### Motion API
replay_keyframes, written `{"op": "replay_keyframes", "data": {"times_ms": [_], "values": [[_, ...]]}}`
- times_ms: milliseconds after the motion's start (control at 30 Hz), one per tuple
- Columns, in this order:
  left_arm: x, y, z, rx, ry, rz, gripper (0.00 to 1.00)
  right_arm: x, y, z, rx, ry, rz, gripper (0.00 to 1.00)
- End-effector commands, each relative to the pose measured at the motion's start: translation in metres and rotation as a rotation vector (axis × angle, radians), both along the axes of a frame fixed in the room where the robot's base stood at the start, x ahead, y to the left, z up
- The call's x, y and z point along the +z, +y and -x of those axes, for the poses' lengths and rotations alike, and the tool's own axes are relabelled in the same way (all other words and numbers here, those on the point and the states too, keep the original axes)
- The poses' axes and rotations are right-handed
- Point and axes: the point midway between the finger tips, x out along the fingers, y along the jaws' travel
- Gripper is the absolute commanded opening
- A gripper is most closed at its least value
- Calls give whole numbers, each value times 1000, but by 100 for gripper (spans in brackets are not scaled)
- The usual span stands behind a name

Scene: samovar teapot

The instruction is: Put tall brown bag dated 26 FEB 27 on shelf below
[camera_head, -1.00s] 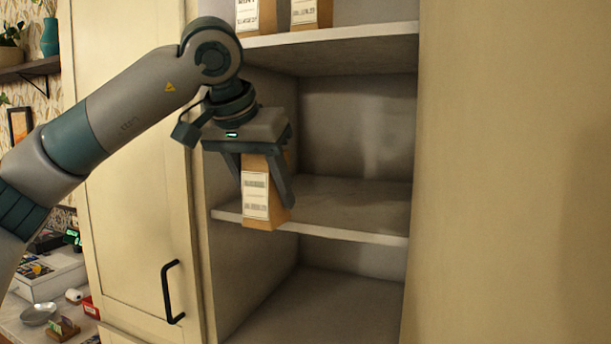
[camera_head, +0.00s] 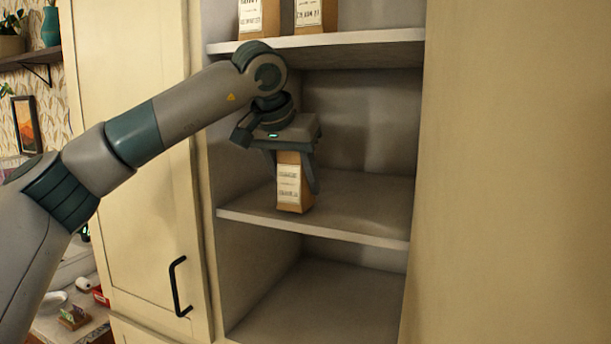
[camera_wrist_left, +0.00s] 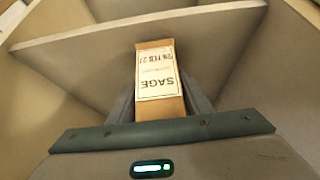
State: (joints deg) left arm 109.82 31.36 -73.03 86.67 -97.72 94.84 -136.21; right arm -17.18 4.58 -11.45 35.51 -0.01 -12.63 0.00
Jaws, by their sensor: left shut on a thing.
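A tall brown bag (camera_head: 292,183) with a white label is upright between the fingers of my left gripper (camera_head: 294,184), which is shut on it. In the left wrist view the bag (camera_wrist_left: 160,82) shows the words SAGE and a date that looks like 26 or 28 FEB 27, upside down. The bag is at the middle shelf (camera_head: 350,205), its base near the front edge; I cannot tell whether it touches the board. The shelf above (camera_head: 340,38) carries two other labelled bags. My right gripper is not in view.
Two brown bags (camera_head: 258,18) and (camera_head: 315,15) stand on the upper shelf. The middle shelf is otherwise clear, and the lower compartment (camera_head: 320,300) is empty. A closed cabinet door with a black handle (camera_head: 178,288) is at the left.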

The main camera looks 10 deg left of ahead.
Motion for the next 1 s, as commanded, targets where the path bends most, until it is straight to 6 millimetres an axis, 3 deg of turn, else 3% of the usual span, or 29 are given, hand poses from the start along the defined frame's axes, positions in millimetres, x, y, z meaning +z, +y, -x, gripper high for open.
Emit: {"op": "replay_keyframes", "data": {"times_ms": [233, 500, 1000], "values": [[2, -2, -8, 0, 0, 0, 19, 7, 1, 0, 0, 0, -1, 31], [4, -9, -43, 1, 1, 0, 19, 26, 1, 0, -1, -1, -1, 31], [-6, -8, -42, 0, -2, 0, 19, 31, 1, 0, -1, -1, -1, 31]]}}
